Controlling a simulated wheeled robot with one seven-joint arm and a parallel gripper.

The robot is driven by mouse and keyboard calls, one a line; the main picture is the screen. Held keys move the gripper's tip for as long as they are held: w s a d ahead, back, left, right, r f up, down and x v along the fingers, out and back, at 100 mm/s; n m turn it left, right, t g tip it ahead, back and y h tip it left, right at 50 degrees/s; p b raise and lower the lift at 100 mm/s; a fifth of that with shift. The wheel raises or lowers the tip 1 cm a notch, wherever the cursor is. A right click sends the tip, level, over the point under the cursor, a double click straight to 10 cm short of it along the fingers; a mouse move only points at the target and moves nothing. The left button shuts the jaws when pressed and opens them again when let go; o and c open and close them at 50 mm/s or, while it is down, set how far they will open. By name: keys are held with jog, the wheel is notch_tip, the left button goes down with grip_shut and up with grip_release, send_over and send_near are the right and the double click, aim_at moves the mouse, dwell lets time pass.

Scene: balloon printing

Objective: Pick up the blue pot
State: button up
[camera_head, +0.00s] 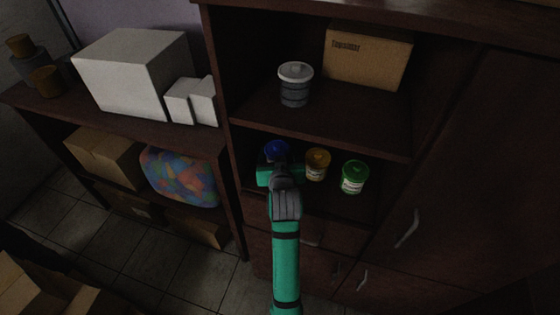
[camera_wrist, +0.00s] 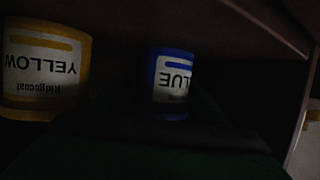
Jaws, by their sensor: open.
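The blue pot (camera_head: 277,148) stands on the lower shelf of the dark cabinet, at the left of a row of pots. My gripper (camera_head: 277,165) is in front of it and hides most of it in the head view; only its blue top shows. In the wrist view the blue pot (camera_wrist: 171,84) is near the middle, with its label upside down and partly in shadow. My gripper's fingers are hard to make out in the dark wrist view. The gripper is open, and no contact with the pot can be seen.
A yellow pot (camera_head: 317,163) stands close to the right of the blue pot, and a green pot (camera_head: 354,177) stands farther right. The upper shelf (camera_head: 340,125) overhangs the pots and holds a grey lidded pot (camera_head: 295,84) and a cardboard box (camera_head: 368,55). The cabinet's side wall is close on the left.

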jog(key=shift+x, duration=0.9)
jog(key=shift+d, duration=0.35)
jog(key=shift+s+a, duration=0.1)
jog(key=shift+a, duration=0.45)
jog(key=c, duration=0.9)
jog(key=shift+c, duration=0.2)
jog(key=shift+d+r, duration=0.1)
jog(key=shift+d, duration=0.05)
